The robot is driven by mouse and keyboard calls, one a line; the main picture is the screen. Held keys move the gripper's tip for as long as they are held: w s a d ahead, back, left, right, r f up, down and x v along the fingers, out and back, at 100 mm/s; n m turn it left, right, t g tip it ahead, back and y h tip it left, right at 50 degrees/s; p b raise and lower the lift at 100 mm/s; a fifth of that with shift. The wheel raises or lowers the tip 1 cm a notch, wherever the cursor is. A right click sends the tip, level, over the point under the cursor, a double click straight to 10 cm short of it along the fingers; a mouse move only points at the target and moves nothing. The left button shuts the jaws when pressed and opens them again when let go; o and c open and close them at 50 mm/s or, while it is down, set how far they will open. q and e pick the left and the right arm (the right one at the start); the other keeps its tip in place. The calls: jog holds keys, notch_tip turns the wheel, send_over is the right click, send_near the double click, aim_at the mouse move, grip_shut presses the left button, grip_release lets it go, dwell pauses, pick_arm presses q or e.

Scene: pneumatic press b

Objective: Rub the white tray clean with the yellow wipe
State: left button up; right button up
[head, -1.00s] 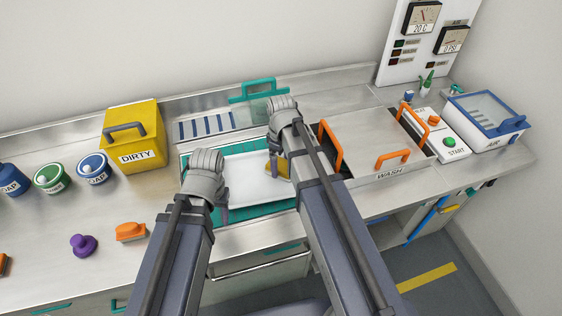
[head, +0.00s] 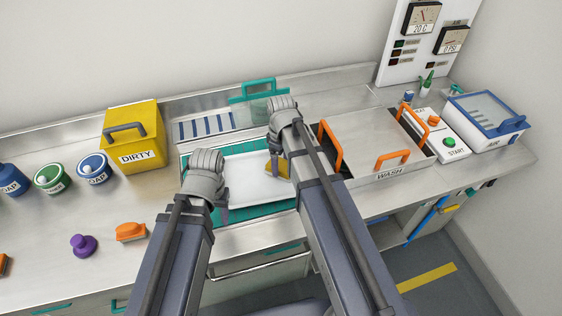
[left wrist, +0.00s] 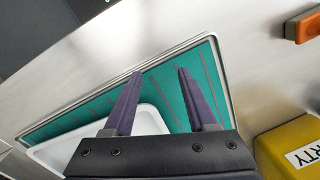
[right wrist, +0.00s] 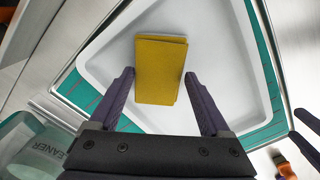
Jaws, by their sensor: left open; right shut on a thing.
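The white tray (head: 250,180) lies in a teal-lined recess in the steel counter. It also shows in the left wrist view (left wrist: 148,121) and the right wrist view (right wrist: 218,45). My right gripper (right wrist: 159,76) is shut on the yellow wipe (right wrist: 161,62), held over the tray floor. The head view shows only part of the wipe (head: 283,167) behind the gripper; I cannot tell whether it touches the tray. My left gripper (left wrist: 160,74) is open and empty above the tray's near left edge, over the teal liner (left wrist: 168,90). No marks show clearly on the tray.
A yellow DIRTY box (head: 135,140) stands left of the recess. The WASH unit (head: 370,145) with orange handles is close on the right. An orange-handled brush (head: 131,232) and a purple knob-shaped tool (head: 83,245) lie on the front left counter. Soap tubs stand farther left.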

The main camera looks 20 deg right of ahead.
aim_at(270, 168)
jog(key=shift+a, duration=0.15)
jog(key=shift+c, duration=0.3)
jog(key=shift+a, duration=1.65)
pick_arm(q)
jog(key=shift+f, duration=0.2)
pick_arm(e)
jog(key=shift+f, duration=0.15)
pick_arm(q)
jog(key=shift+s, duration=0.1)
pick_arm(e)
jog(key=shift+d, duration=0.1)
pick_arm(q)
jog(key=shift+r, duration=0.1)
pick_arm(e)
jog(key=shift+d, duration=1.8)
pick_arm(q)
jog(key=shift+r, duration=0.1)
pick_arm(e)
jog(key=shift+r, duration=0.2)
